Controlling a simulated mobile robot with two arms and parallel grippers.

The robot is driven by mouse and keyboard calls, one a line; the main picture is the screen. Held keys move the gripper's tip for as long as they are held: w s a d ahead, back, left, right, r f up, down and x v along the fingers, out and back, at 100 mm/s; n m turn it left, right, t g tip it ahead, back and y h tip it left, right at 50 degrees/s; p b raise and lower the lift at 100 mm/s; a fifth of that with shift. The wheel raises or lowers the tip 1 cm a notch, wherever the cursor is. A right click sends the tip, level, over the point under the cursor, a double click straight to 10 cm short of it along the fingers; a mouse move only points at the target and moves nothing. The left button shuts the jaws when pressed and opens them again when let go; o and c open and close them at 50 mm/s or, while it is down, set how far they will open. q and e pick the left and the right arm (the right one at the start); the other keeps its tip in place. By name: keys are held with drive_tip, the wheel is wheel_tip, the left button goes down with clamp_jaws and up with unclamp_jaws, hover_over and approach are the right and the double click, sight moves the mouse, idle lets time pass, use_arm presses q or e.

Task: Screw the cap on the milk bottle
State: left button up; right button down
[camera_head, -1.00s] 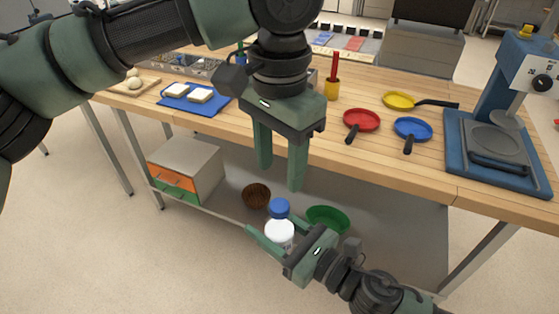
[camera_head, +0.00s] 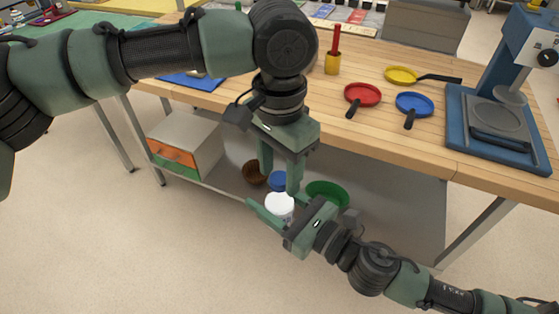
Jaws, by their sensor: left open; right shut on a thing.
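The milk bottle (camera_head: 279,208) is white and upright, held between the fingers of my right gripper (camera_head: 272,214) in front of the lower shelf. The blue cap (camera_head: 278,181) sits at the top of the bottle; whether it is threaded on cannot be told. My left gripper (camera_head: 279,182) points down from above. Its open fingers are at the height of the cap, one to its left and one at its right, partly covering it. Whether they touch the cap cannot be told.
The wooden table (camera_head: 330,130) carries a red pan (camera_head: 362,94), a blue pan (camera_head: 414,103), a yellow pan (camera_head: 402,75) and a blue press (camera_head: 497,125). On the lower shelf are a drawer box (camera_head: 190,143), a brown bowl (camera_head: 254,172) and a green bowl (camera_head: 328,194).

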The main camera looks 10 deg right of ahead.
use_arm(q)
clamp_jaws()
drive_tip(key=shift+m, duration=0.8)
drive_tip(key=shift+o, duration=0.7)
unclamp_jaws()
wheel_tip(320, 180, up, 12)
drive_tip(key=shift+w, duration=0.1)
